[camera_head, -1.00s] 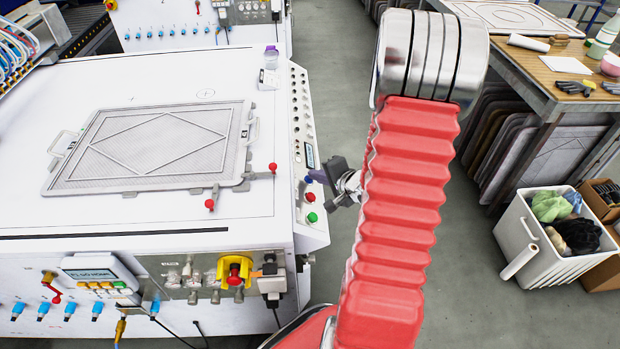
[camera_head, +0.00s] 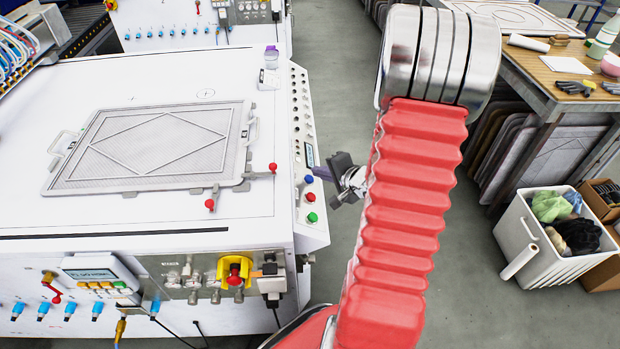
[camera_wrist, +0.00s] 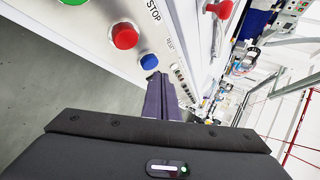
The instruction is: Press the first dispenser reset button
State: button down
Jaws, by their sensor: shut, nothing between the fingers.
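The blue button (camera_head: 309,179) is on the sloped control panel at the right edge of the white machine, above a red button (camera_head: 311,197) and a green button (camera_head: 312,217). In the wrist view, the blue button (camera_wrist: 149,61) is just beyond my fingertips, beside a small printed label. The red button (camera_wrist: 124,36) and part of the green button (camera_wrist: 73,3) are also there. My gripper (camera_head: 320,171) is shut and empty, with its purple fingers (camera_wrist: 160,82) pointing at the panel near the blue button. I see a small gap in the head view; contact is not visible.
The white machine top (camera_head: 230,110) carries a grey framed plate (camera_head: 160,145) with red-knobbed levers. A yellow-and-red emergency button (camera_head: 235,269) is on its front. Open grey floor (camera_head: 290,330) lies right of the machine. A worktable (camera_head: 560,75) and a white bin (camera_head: 545,235) stand farther right.

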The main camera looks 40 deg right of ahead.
jog(key=shift+d+r, duration=0.1)
jog(key=r, duration=0.1)
jog(key=s+d+r, duration=0.1)
jog(key=d+r, duration=0.1)
jog(key=r, duration=0.1)
jog(key=shift+s+d, duration=0.1)
jog(key=shift+s, duration=0.2)
dwell(0.4)
dwell(0.7)
